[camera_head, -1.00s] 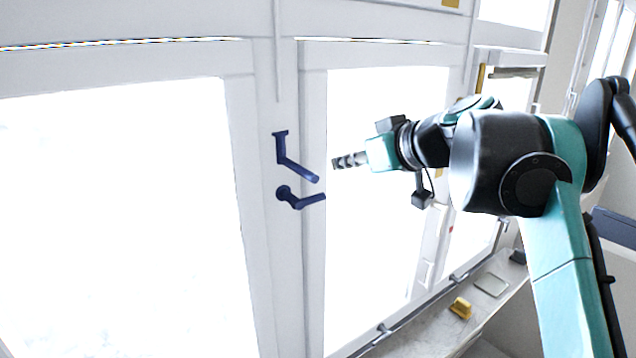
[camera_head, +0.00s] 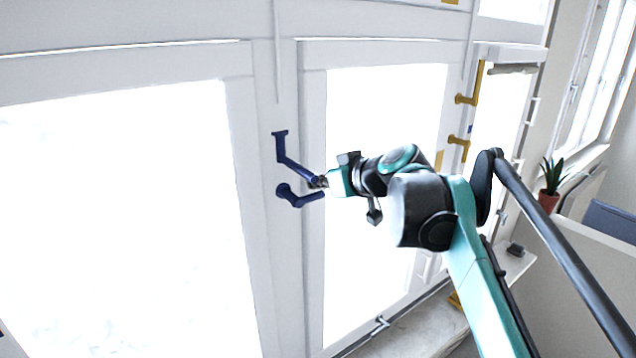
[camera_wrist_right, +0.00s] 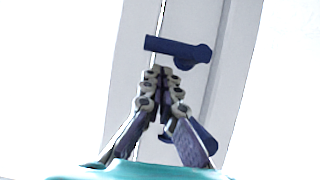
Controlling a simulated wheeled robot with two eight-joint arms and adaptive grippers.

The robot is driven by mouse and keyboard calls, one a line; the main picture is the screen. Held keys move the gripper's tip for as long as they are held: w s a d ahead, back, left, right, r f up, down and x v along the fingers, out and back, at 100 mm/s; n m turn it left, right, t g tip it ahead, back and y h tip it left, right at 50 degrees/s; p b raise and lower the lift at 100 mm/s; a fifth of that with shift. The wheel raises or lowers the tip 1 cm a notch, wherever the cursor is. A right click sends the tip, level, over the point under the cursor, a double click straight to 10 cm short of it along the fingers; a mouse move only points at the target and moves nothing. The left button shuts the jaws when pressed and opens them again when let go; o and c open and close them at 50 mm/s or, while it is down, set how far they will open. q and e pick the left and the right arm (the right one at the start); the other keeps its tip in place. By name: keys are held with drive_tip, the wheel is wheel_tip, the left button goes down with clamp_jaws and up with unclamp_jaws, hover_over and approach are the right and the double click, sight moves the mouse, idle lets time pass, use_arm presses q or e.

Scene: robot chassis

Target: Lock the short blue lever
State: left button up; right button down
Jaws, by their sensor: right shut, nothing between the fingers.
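The short blue lever (camera_head: 300,197) has a round base on the white window frame, and its handle points right, nearly level. In the right wrist view, what looks like this lever (camera_wrist_right: 175,47) lies across the top, beyond the fingertips. A longer blue lever (camera_head: 294,165) sits just above it, slanting down to the right; in the wrist view it seems partly hidden behind the fingers (camera_wrist_right: 203,137). My right gripper (camera_head: 319,183) is shut and empty, at the longer lever's free end and just above the short lever's tip. I cannot tell whether it touches either. My left gripper is out of view.
Large bright window panes (camera_head: 130,210) flank the white frame. Yellow handles (camera_head: 467,98) are on the frame farther right. A sill (camera_head: 420,325) runs below, and a potted plant (camera_head: 550,183) stands at the far right.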

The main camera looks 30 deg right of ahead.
drive_tip(key=shift+s+f, duration=0.15)
drive_tip(key=shift+f, duration=0.35)
drive_tip(key=shift+d+f, duration=0.15)
idle(0.3)
